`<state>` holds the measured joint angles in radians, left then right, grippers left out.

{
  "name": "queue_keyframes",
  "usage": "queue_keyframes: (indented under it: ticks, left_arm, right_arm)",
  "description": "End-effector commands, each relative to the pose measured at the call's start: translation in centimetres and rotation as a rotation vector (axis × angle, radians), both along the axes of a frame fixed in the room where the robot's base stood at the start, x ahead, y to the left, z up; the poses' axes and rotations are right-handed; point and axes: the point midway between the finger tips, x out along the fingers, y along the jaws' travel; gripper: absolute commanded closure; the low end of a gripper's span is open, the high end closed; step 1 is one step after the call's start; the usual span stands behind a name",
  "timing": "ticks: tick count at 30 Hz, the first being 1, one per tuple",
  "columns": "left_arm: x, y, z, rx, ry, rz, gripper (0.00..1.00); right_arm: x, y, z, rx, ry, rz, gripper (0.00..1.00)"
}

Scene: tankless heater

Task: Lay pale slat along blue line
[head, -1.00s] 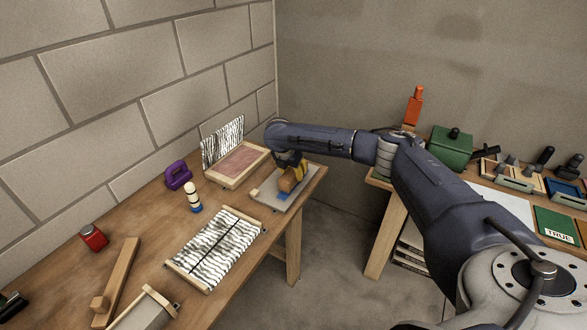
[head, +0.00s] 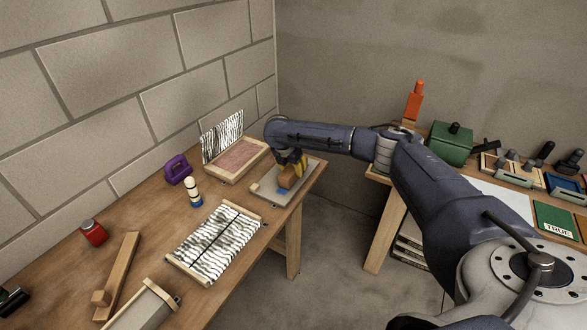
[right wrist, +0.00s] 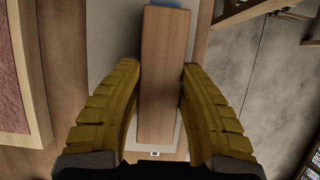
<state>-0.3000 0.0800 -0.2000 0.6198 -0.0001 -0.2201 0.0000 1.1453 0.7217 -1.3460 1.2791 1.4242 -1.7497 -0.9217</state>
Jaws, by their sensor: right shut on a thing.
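My right gripper (head: 293,164) is shut on a brown wooden block (head: 288,178), above a grey board (head: 268,195) at the far end of the left bench. A blue patch (head: 284,191) shows on the board just below the block's near end. In the right wrist view the yellow fingers (right wrist: 160,105) stand on both sides of the long block (right wrist: 162,75). A sliver of blue (right wrist: 170,3) shows past its top end. I cannot tell whether the block touches the board, or whether it is the pale slat. My left gripper is not in view.
A framed pink panel (head: 238,160) with a striped upright sheet lies just left of the board. A gap separates the benches.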

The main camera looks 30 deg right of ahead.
Motion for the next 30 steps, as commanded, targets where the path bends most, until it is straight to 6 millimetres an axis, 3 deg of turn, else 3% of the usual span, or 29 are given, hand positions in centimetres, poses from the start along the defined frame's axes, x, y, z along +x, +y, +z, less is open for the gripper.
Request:
queue_keyframes:
  ticks: [19, 20, 25, 30]
  left_arm:
    - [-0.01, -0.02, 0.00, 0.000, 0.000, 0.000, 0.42]
    - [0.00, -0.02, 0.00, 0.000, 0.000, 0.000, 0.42]
    - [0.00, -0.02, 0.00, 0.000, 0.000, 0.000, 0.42]
    - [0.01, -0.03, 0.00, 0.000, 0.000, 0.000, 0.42]
  right_arm:
    - [0.02, -0.01, -0.81, 0.000, 0.000, 0.000, 1.00]
    - [0.03, -0.01, -0.77, 0.000, 0.000, -0.001, 0.58]
    - [0.02, 0.00, -0.78, 0.000, 0.000, 0.000, 0.39]
    - [0.01, 0.00, -0.78, 0.000, 0.000, 0.000, 0.39]
